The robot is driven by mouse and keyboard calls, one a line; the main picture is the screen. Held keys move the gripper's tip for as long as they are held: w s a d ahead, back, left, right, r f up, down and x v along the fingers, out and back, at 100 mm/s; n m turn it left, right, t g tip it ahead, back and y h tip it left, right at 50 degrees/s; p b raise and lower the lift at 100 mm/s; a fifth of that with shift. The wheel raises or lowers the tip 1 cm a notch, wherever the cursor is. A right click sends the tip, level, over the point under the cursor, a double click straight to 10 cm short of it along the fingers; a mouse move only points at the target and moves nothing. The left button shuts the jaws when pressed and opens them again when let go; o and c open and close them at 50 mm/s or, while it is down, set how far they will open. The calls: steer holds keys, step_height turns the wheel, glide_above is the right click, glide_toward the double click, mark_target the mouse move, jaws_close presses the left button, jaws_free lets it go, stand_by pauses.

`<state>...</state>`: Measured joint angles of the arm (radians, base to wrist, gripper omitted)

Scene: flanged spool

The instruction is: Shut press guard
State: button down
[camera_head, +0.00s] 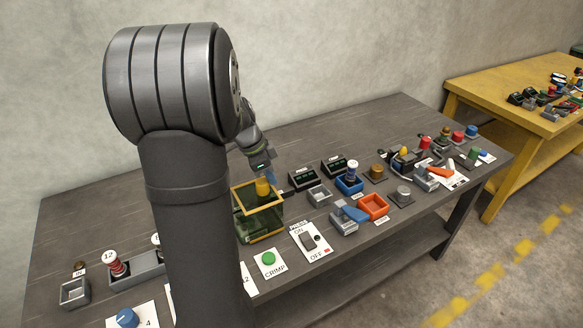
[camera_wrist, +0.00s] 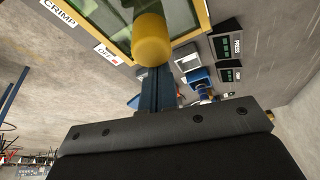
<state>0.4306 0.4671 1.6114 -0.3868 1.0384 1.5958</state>
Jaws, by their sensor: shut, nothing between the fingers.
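The press guard (camera_head: 259,213) is a box with a yellow frame and dark green see-through walls. It stands on the grey bench, partly behind my arm. A yellow knob (camera_head: 263,187) shows at its top. I cannot tell how far the guard is closed. My gripper (camera_head: 270,177) is shut and empty, just above and behind the knob. In the wrist view the blue fingers (camera_wrist: 155,78) are together, with their tips at the yellow knob (camera_wrist: 152,38). I cannot tell whether they touch it. The guard's yellow frame (camera_wrist: 196,28) shows beyond.
A green CRIMP button (camera_head: 268,258) and an ON/OFF switch plate (camera_head: 311,243) lie in front of the guard. Dark display boxes (camera_head: 303,178), a blue holder (camera_head: 348,183) and an orange tray (camera_head: 373,206) stand to the right. Bare bench lies behind.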

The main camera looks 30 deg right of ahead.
mark_target(260, 184)
steer(key=shift+a, duration=1.85)
steer(key=shift+f, duration=0.1)
steer(key=d, duration=0.3)
steer(key=s+d+r, duration=0.1)
steer(key=shift+d, duration=0.15)
steer(key=v, duration=0.9)
steer(key=shift+r, duration=0.1)
